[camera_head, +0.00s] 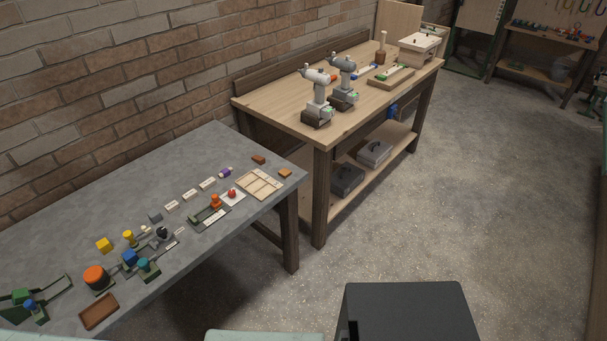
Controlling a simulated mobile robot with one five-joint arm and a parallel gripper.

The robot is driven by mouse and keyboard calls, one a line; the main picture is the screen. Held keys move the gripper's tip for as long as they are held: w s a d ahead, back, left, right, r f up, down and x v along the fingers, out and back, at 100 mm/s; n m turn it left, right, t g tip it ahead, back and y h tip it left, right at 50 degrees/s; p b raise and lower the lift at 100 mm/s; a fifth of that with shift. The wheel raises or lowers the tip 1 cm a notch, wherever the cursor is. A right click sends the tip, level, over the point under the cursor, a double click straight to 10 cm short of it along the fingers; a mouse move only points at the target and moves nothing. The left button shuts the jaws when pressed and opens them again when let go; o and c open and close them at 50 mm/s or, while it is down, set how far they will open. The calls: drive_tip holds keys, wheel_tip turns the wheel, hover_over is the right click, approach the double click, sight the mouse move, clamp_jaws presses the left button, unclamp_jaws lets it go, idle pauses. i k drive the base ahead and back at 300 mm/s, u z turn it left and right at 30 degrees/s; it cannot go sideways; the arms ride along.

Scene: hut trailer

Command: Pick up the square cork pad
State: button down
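No piece is plainly a square cork pad at this size. The closest in look is a small flat orange-brown piece (285,173) near the right corner of the grey table (215,150). A darker reddish-brown piece (258,160) lies to its upper left. A brown rectangular tray-like piece (99,311) lies at the table's near edge, lower left. I cannot tell the material of any of these. My gripper is not in view.
A divided light tray (260,184) and several small coloured parts lie on the grey table. A wooden workbench (290,117) with two drill-like tools stands behind, to the right. The concrete floor (480,200) on the right is clear. A dark box shape (405,312) fills the bottom.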

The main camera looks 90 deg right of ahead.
sight(285, 173)
drive_tip(key=z, duration=3)
drive_tip(key=k, duration=0.5)
drive_tip(key=u, duration=0.45)
drive_tip(key=i, duration=1.15)
drive_tip(key=u, duration=0.65)
drive_tip(key=k, duration=0.8)
drive_tip(key=u, duration=0.15)
drive_tip(key=i, duration=0.8)
drive_tip(key=z, duration=0.05)
